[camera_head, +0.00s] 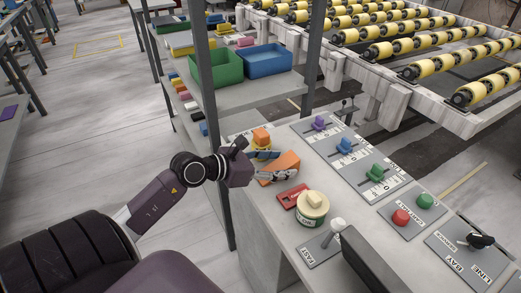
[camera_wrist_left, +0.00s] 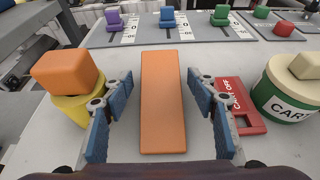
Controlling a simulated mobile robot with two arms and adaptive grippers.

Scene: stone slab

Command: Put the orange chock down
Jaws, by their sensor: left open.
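The orange chock (camera_wrist_left: 163,102), a long flat block, lies on the pale stone slab (camera_head: 262,204) between the fingers of my left gripper (camera_wrist_left: 160,110). A gap shows on both sides of it, so the blue finger pads do not grip it. My right gripper is not in view.
A red CART OFF frame (camera_wrist_left: 248,120) lies close right of the fingers. Beside it stands a cream-and-green tin (camera_head: 312,209) topped by a cream block. Panels with purple, blue and green levers (camera_head: 376,173) lie beyond. A grey post (camera_head: 214,125) rises at the slab's left edge.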

